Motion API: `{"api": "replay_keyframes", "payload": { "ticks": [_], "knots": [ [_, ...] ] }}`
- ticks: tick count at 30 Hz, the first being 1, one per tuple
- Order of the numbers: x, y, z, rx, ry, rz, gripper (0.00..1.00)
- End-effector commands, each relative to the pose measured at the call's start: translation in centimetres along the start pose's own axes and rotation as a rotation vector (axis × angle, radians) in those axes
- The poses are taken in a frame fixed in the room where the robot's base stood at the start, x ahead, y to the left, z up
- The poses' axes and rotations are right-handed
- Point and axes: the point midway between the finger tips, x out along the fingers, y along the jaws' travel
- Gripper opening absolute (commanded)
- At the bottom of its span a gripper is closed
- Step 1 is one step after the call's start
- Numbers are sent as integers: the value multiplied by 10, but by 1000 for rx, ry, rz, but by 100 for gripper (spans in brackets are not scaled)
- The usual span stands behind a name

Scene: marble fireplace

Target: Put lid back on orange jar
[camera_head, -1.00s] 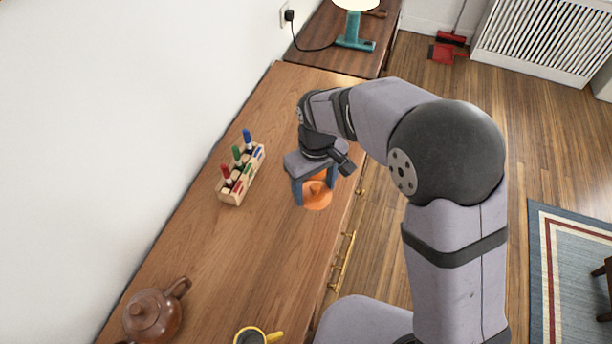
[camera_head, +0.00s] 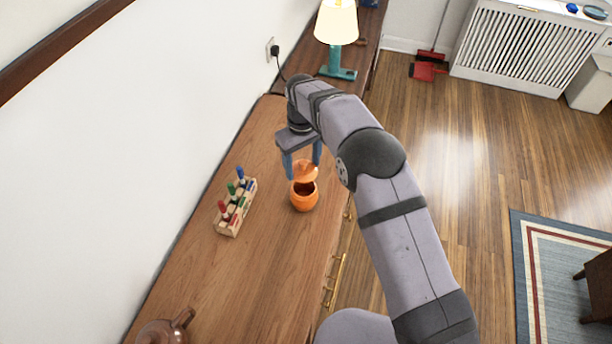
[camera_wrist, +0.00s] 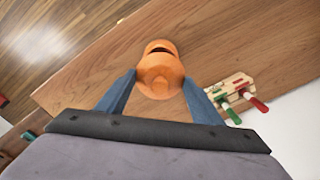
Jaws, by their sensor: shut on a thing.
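The orange jar (camera_head: 304,201) stands upright on the wooden cabinet top, with its dark opening partly showing. Its orange lid (camera_head: 306,173) is held by my gripper (camera_head: 303,170) just above and toward the far side of the jar. In the wrist view, the lid (camera_wrist: 160,76) sits between the two blue-grey fingers of my gripper (camera_wrist: 160,80). The jar (camera_wrist: 148,24) shows beyond the lid there, with a dark strip of its opening visible. The lid covers part of the jar's mouth, and I cannot tell whether they touch.
A wooden holder (camera_head: 230,226) with red, green and blue pegs stands left of the jar. A brown teapot (camera_head: 165,332) is at the near end. A lamp (camera_head: 337,30) stands on the farther cabinet. The cabinet top between holder and teapot is clear.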

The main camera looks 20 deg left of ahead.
Motion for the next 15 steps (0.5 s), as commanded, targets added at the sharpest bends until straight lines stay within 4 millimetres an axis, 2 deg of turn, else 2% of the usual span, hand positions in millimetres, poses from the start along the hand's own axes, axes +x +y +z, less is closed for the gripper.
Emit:
{"api": "replay_keyframes", "payload": {
  "ticks": [1, 15],
  "knots": [
    [-4, 0, -1, -17, 1, 1, 38],
    [0, -1, 4, -57, 0, 1, 38]
  ]
}}
